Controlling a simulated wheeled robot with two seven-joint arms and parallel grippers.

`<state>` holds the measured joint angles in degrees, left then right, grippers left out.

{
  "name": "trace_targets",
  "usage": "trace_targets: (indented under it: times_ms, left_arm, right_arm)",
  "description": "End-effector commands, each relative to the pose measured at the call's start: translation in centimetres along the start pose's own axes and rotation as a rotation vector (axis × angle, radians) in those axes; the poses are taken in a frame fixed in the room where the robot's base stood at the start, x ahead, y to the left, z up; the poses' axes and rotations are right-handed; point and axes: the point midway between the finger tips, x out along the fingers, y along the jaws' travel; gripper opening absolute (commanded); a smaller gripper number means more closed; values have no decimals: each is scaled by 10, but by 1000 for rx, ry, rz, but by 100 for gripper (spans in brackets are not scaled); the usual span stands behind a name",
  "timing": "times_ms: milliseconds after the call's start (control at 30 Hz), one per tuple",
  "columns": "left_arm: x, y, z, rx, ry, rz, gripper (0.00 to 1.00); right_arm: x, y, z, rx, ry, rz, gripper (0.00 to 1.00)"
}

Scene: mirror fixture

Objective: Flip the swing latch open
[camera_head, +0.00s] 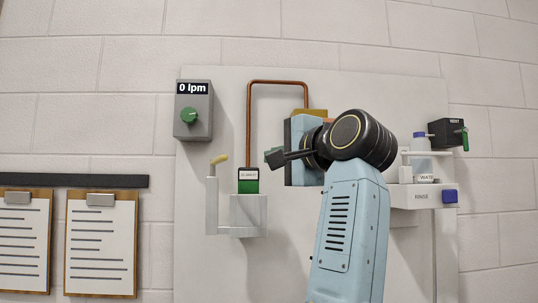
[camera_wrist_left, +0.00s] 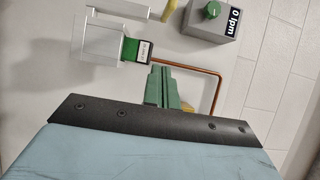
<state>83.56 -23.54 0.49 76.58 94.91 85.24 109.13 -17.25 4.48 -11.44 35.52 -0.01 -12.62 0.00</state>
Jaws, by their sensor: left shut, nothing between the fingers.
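A yellow-tipped lever (camera_head: 219,159), which looks like the swing latch, sits on top of a thin grey post (camera_head: 212,197) left of a grey holder (camera_head: 248,221). Its yellow tip (camera_wrist_left: 168,10) shows at the top edge of the left wrist view. A green and black labelled card (camera_head: 249,181) stands upright in the holder; the card also shows in the left wrist view (camera_wrist_left: 134,51). My left gripper (camera_head: 271,157) is shut and empty, pointing left, right of the card and apart from the lever. Its green fingers (camera_wrist_left: 163,75) show in the wrist view. My right gripper is not in view.
A grey box reading "0 lpm" (camera_head: 194,110) with a green knob is above left. A copper pipe (camera_head: 249,120) rises behind the card and bends right. Clipboards (camera_head: 101,243) hang at left.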

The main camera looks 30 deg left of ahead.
Motion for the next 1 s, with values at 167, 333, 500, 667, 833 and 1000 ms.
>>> trace_targets:
  times_ms: [167,333,500,667,833,1000]
  left_arm:
    - [40,-2,0,2,-2,2,0]
    - [78,-2,2,3,-6,-2,0]
    - [80,0,24,0,-5,-3,0]
    - [82,0,36,2,-4,-3,0]
    - [83,0,40,3,-3,-3,0]
    - [83,0,40,4,-3,-3,0]
  right_arm:
    - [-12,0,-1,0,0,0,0]
    - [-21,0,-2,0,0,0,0]
    - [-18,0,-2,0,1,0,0]
    - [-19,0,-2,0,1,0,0]
    - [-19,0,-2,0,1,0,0]
    - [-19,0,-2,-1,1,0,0]
